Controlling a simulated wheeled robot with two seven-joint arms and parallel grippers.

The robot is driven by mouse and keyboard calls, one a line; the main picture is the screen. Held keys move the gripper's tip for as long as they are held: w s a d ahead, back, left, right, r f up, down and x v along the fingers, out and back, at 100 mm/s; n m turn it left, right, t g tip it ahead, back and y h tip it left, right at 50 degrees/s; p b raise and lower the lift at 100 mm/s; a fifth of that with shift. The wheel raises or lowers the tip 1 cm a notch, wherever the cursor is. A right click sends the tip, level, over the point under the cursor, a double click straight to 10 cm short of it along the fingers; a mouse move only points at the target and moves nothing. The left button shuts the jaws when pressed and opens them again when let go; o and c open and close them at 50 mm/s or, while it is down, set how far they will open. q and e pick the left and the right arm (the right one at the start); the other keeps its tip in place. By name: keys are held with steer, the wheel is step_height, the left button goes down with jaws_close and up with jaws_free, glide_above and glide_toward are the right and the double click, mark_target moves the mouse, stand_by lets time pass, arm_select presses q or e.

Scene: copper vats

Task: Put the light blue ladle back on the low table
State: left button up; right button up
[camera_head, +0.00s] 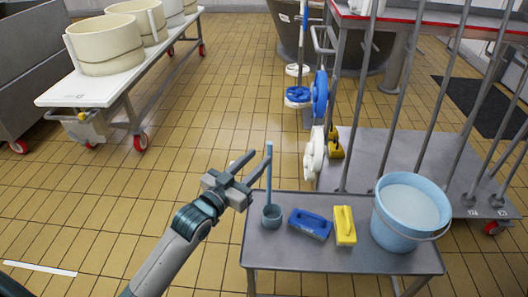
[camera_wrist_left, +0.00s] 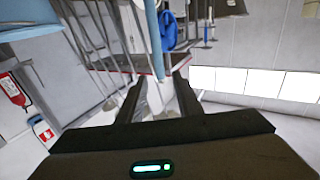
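The light blue ladle (camera_head: 269,185) stands upright at the back left corner of the low grey table (camera_head: 290,259), its cup (camera_head: 271,217) down and appearing to rest on the tabletop. My left gripper (camera_head: 257,158) is open near the top of the handle; one fingertip overlaps the handle in the head view. In the left wrist view, the light blue handle (camera_wrist_left: 154,35) shows ahead, in line with the gap between the two open fingers (camera_wrist_left: 158,88). I cannot tell whether a finger touches it. My right gripper is not in view.
A blue brush (camera_head: 310,224), a yellow brush (camera_head: 345,226) and a light blue bucket (camera_head: 408,213) stand on the table right of the ladle. Grey posts (camera_head: 398,100) rise behind. A wheeled bench with cream tubs (camera_head: 105,46) stands at the back left; the tiled floor between is clear.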

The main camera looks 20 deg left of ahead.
arm_select(q)
steer(key=shift+v, duration=0.8)
steer(key=s+d+f+g+y, duration=0.15)
steer(key=s+f+g, duration=0.35)
steer(key=s+f, duration=0.65)
steer(key=s+d+f+g+y, duration=0.15)
steer(key=s+f+g, duration=0.35)
steer(key=s+f, duration=0.65)
steer(key=s+d+f+g, duration=0.1)
steer(key=s+f+g, duration=0.2)
steer(key=s, duration=0.7)
step_height(320, 180, down, 3)
steer(key=shift+d+r+n+g, duration=0.15)
steer(key=shift+d+n+g, duration=0.15)
steer(key=shift+d, duration=0.05)
steer(key=shift+w, duration=0.2)
